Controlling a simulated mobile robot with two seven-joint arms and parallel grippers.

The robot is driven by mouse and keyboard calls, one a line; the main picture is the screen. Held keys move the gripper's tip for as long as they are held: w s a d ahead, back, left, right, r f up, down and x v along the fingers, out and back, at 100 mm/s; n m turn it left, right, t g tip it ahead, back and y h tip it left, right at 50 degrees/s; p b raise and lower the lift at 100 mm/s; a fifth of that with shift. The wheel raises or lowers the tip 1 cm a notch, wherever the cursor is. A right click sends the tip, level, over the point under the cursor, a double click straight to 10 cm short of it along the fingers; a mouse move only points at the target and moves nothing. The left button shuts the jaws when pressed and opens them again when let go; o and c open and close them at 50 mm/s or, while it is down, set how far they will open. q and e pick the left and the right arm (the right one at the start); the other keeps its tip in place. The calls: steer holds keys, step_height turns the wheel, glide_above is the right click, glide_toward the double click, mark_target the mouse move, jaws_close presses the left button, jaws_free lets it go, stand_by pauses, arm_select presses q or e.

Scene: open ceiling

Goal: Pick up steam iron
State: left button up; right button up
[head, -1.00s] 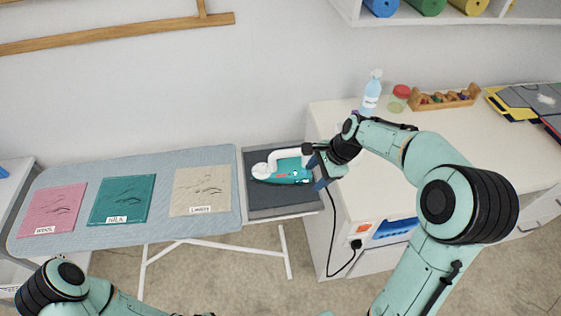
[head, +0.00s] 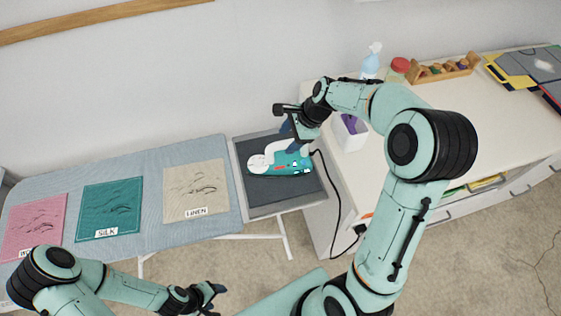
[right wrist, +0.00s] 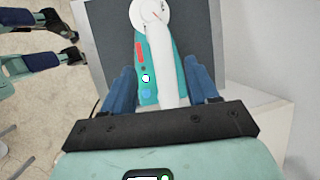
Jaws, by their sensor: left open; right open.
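The steam iron (head: 284,163), teal with a white handle, lies on the dark grey rest pad (head: 262,196) at the right end of the ironing board. My right gripper (head: 292,137) is open at the iron's rear end in the head view. In the right wrist view my right gripper (right wrist: 163,88) has its blue fingers apart on either side of the iron's white handle (right wrist: 163,60). My left gripper (head: 214,292) is open and empty, low in the head view, away from the iron.
Pink, teal and tan cloth squares, the last labelled linen (head: 196,190), lie on the ironing board (head: 150,165). A white counter (head: 440,125) stands to the right with a spray bottle (head: 371,62) and a wooden rack (head: 443,69). The iron's black cord (head: 336,200) hangs beside the counter.

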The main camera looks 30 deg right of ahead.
mark_target(282, 142)
steer(key=x, duration=0.5)
steer(key=shift+w+a+f, duration=0.1)
steer(key=shift+w+f, duration=0.05)
steer(key=shift+w, duration=0.15)
steer(key=shift+s, duration=0.1)
jaws_close()
stand_by(0.9)
